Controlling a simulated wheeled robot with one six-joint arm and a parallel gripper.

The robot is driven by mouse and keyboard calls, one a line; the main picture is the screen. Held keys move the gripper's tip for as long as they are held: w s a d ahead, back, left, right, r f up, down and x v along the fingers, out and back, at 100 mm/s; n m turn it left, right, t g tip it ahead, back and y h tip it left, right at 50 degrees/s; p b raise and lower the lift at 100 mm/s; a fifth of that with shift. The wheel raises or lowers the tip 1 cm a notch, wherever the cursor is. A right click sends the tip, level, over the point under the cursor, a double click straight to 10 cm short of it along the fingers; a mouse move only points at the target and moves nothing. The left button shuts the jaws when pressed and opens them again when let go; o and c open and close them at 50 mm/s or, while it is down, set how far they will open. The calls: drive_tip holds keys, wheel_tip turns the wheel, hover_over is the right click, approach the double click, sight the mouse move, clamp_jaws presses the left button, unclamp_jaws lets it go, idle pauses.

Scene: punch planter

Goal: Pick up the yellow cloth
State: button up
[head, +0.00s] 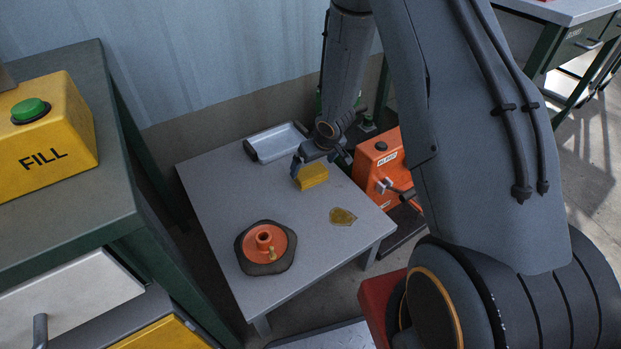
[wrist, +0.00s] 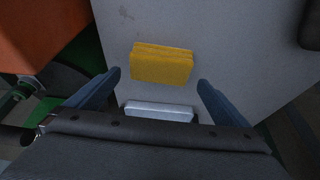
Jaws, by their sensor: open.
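The yellow cloth (head: 312,177) is a small folded block lying on the grey table (head: 210,200), near its back right side. It also shows in the wrist view (wrist: 162,64), flat on the table and just beyond the fingertips. My gripper (head: 312,160) is above and close to the cloth in the head view. In the wrist view my gripper (wrist: 158,80) has its two blue fingers spread wide on either side of the cloth's near edge, with nothing between them. Whether the fingers touch the cloth cannot be told.
A metal tray (head: 277,143) sits at the table's back edge. An orange-red round part on a dark base (head: 265,247) stands at the front left. A yellowish puddle (head: 343,216) lies right of centre. An orange machine (head: 383,165) stands beside the table's right edge.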

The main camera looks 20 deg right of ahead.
sight(311, 172)
drive_tip(key=b+x, duration=0.2)
drive_tip(key=x, duration=0.3)
drive_tip(key=shift+s+f, duration=0.1)
drive_tip(key=shift+f, duration=0.2)
drive_tip(key=c, duration=0.9)
